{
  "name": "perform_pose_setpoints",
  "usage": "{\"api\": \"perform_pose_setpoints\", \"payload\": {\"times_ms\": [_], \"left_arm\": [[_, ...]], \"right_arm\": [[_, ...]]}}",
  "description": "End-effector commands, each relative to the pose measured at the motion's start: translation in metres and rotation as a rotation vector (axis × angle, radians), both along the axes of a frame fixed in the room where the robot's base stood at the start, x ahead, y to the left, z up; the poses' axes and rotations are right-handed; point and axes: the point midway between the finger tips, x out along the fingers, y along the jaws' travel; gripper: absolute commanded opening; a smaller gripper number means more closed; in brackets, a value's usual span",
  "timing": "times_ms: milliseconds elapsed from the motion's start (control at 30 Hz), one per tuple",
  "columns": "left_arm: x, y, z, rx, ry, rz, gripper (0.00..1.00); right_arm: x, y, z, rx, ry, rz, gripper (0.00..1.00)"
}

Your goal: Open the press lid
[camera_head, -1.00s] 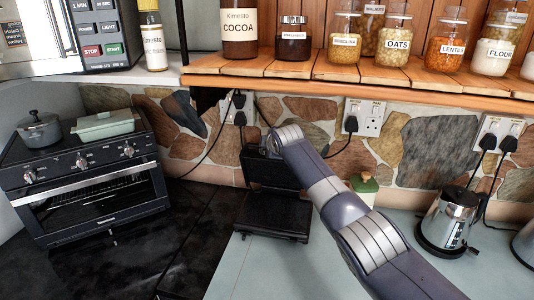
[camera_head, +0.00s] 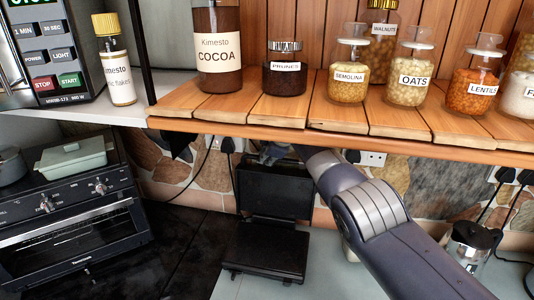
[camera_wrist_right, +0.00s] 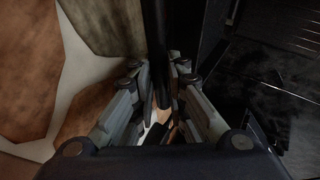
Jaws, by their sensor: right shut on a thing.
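The black press stands on the counter in the head view, with its base (camera_head: 266,250) flat and its lid (camera_head: 275,190) raised nearly upright behind it. My right gripper (camera_head: 273,153) is at the lid's top edge, under the wooden shelf, and partly hidden by shadow and my arm. In the right wrist view, my right gripper's fingers (camera_wrist_right: 163,112) are closed around a dark bar of the press lid (camera_wrist_right: 160,60). My left gripper is in neither view.
The wooden shelf (camera_head: 330,122) hangs just above my gripper and holds several jars, among them the cocoa jar (camera_head: 217,50). A toaster oven (camera_head: 70,215) is at left. A kettle (camera_head: 470,245) is at right. The stone wall (camera_head: 425,185) is close behind.

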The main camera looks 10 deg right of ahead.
Motion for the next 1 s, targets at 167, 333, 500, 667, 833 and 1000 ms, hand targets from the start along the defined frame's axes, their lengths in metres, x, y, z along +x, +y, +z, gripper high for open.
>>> {"api": "perform_pose_setpoints", "payload": {"times_ms": [167,333,500,667,833,1000], "left_arm": [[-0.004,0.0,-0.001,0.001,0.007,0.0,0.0],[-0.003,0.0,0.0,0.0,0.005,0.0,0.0],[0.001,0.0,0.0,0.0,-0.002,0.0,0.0],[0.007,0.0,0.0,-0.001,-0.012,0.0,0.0],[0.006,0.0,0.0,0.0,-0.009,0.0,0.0],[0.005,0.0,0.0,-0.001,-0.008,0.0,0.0]], "right_arm": [[0.0,0.0,0.0,0.001,-0.001,-0.001,0.0],[0.0,0.0,0.0,0.0,-0.001,-0.002,0.27],[0.0,-0.001,0.0,0.0,-0.001,-0.002,0.34],[0.0,-0.001,0.0,0.0,-0.001,-0.002,0.34],[0.0,-0.001,0.002,0.0,-0.003,-0.002,0.34],[-0.003,-0.003,0.009,0.001,-0.003,-0.001,0.34]]}}
